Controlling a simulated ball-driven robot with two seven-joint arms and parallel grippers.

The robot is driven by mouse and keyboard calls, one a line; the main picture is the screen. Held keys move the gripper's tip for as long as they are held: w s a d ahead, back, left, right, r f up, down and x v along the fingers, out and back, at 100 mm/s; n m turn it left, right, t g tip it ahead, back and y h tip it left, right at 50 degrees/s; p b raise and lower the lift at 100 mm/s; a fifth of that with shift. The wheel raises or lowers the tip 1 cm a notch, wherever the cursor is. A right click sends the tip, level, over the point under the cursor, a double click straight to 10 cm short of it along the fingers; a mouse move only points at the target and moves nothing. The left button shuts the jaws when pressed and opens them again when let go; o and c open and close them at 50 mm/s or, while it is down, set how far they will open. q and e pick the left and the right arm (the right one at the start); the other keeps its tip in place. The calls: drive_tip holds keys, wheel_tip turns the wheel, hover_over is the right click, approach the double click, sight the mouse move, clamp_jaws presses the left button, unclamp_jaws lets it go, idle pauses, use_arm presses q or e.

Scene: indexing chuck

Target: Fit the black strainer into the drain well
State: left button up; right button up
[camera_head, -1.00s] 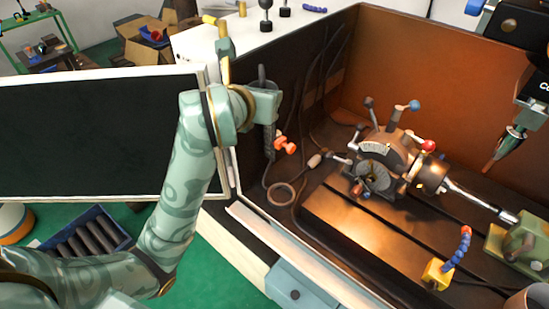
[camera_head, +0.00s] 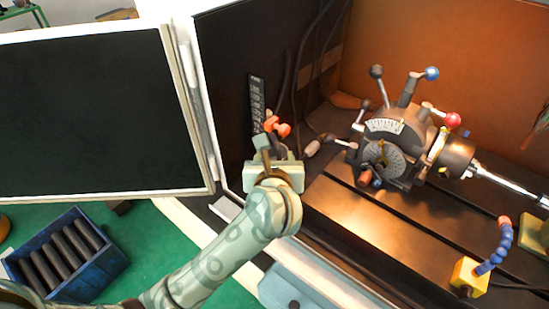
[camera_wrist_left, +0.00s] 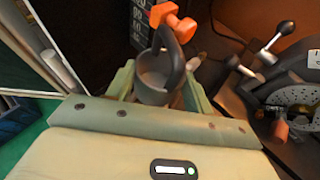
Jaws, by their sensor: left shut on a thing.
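My left gripper (camera_head: 274,170) is low inside the front left part of the machine enclosure. It is shut on the black strainer, whose upright handle (camera_head: 262,143) shows just above the fingers. In the left wrist view the strainer (camera_wrist_left: 154,82) is a dark grey cup with a curved hook handle, between the fingers of my left gripper (camera_wrist_left: 158,88). The drain well is not visible now; my gripper and arm cover that corner of the floor. I cannot tell whether the strainer touches or sits in the well. My right gripper is not in view.
An orange knob-like fitting (camera_head: 278,128) sits just behind the gripper on the enclosure wall. The indexing head (camera_head: 395,140) with ball-ended levers stands to the right. A blue hose on a yellow base (camera_head: 468,277) is at front right. The bed (camera_head: 345,220) between is clear.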

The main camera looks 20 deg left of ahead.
use_arm(q)
drive_tip(key=shift+f+b, duration=0.4)
drive_tip(key=shift+f, duration=0.05)
wheel_tip(320, 180, down, 4)
drive_tip(key=b, duration=0.2)
drive_tip(key=shift+r+b, duration=0.15)
drive_tip(key=shift+b, duration=0.2)
drive_tip(key=shift+f+b, duration=0.45)
drive_tip(key=shift+f, duration=0.2)
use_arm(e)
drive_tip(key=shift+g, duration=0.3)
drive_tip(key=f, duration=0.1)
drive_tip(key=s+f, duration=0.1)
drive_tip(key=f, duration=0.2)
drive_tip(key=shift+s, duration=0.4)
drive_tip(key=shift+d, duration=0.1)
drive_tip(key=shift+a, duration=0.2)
use_arm(q)
drive_tip(key=shift+f, duration=0.15)
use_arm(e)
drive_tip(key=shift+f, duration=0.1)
use_arm(q)
drive_tip(key=shift+f+b, duration=0.35)
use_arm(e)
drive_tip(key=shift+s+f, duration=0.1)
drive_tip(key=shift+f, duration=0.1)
